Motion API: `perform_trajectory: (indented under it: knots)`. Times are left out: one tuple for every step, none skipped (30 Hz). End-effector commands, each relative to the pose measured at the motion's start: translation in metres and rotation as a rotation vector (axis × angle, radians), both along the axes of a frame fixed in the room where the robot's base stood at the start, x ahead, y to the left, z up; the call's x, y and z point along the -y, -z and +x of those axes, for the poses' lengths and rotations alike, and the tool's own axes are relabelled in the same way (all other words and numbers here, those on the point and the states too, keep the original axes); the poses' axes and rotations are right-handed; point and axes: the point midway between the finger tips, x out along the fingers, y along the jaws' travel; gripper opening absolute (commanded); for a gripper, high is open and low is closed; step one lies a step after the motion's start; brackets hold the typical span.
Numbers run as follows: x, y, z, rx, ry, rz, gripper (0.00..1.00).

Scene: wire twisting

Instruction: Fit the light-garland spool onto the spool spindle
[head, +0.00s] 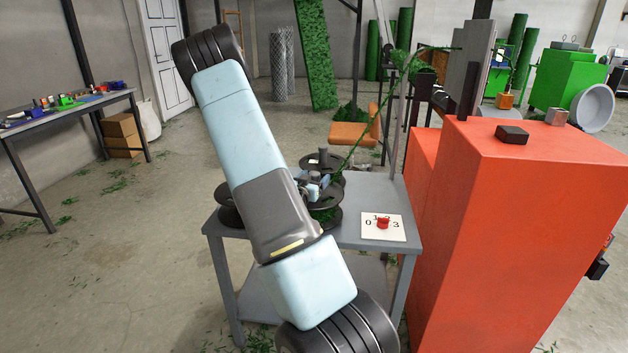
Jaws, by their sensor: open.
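Several dark, flat spool discs sit on the small grey table (365,191). One dark spool (325,214) carries green garland and lies just right of my arm. Another dark disc (231,216) shows on the left, partly hidden behind my arm. A further dark disc (323,160) is at the back. I cannot tell which of them is the light-garland spool. The spool spindle cannot be made out behind my arm. My gripper (316,184) shows in part, small and blue-grey, over the discs. It is open; contact with a spool cannot be judged.
A white dial plate with a red knob (383,223) is on the table's right front. A large orange-red machine (540,220) stands close on the right. A green garland strand (362,140) rises from the discs toward it. The floor at left is open up to a workbench (68,110).

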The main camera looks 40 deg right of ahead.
Motion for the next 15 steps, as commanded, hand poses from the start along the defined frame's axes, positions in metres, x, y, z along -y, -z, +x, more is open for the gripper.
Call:
perform_trajectory:
  knots:
    - [0.000,0.001,0.000,-0.002,0.000,0.001,0.76]
    - [-0.001,0.001,0.000,-0.002,0.000,0.001,0.76]
    - [-0.002,0.001,-0.001,-0.002,-0.001,0.001,0.76]
    - [-0.003,0.001,-0.001,-0.002,-0.001,0.001,0.76]
    - [-0.004,0.001,-0.002,-0.002,-0.001,0.001,0.76]
    - [-0.008,0.001,-0.003,-0.001,-0.001,0.002,0.76]
    - [-0.011,0.001,-0.004,-0.001,-0.001,0.003,0.76]
    - [-0.014,0.001,-0.006,-0.002,-0.001,0.002,0.76]
    - [-0.019,0.001,-0.009,-0.002,-0.001,0.002,0.76]
    - [-0.024,0.001,-0.011,-0.002,-0.002,0.001,0.76]
    - [-0.029,0.000,-0.013,-0.003,-0.003,0.001,0.76]
    - [-0.036,0.001,-0.016,-0.002,-0.002,0.002,0.76]
    - [-0.041,0.001,-0.019,-0.002,-0.002,0.001,0.76]
    - [-0.047,0.001,-0.022,-0.002,-0.003,0.001,0.76]
    - [-0.054,0.001,-0.025,-0.003,-0.003,0.001,0.76]
